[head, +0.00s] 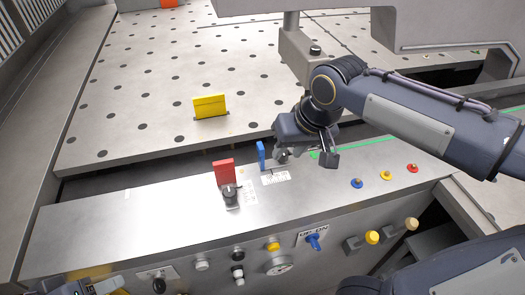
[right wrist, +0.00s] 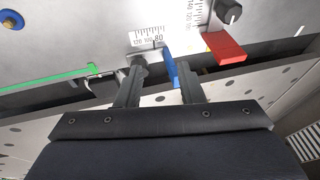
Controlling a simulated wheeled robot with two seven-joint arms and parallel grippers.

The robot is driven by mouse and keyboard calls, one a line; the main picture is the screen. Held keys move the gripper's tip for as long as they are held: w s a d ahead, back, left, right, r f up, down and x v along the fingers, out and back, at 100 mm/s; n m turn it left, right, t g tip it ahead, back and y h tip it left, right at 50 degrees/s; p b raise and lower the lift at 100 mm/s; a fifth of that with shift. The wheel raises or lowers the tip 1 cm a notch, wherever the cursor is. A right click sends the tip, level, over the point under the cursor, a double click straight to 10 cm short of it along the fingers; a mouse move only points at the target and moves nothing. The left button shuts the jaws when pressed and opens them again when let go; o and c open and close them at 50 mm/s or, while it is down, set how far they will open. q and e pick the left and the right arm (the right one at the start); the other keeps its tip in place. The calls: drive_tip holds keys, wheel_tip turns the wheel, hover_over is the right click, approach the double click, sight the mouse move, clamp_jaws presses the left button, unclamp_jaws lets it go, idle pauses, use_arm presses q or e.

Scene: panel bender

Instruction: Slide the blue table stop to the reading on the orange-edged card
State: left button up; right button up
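The blue table stop (head: 261,154) stands upright at the far edge of the front ledge, beside a white printed scale (head: 276,178). My right gripper (head: 304,156) is just right of it in the head view. In the right wrist view my right gripper (right wrist: 160,67) is open. The blue stop (right wrist: 170,66) shows between its two fingers, closer to the right finger; I cannot tell whether they touch. The scale (right wrist: 148,38) shows numbers such as 100 and 80. My left gripper (head: 92,288) is only partly in view at the bottom left. I cannot make out an orange-edged card.
A red stop (head: 224,172) with a black knob (head: 230,193) stands left of the blue one. A yellow block (head: 210,106) stands on the perforated table. Coloured buttons (head: 385,175) lie right. A green line (head: 365,143) runs along the ledge. An orange thing (head: 169,3) is cut off at the top.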

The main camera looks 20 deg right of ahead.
drive_tip(key=h, duration=0.2)
approach(261, 146)
drive_tip(key=f, duration=0.1)
drive_tip(key=shift+t, duration=0.4)
drive_tip(key=b+x, duration=0.1)
drive_tip(key=x, duration=0.6)
drive_tip(key=shift+f, duration=0.45)
clamp_jaws()
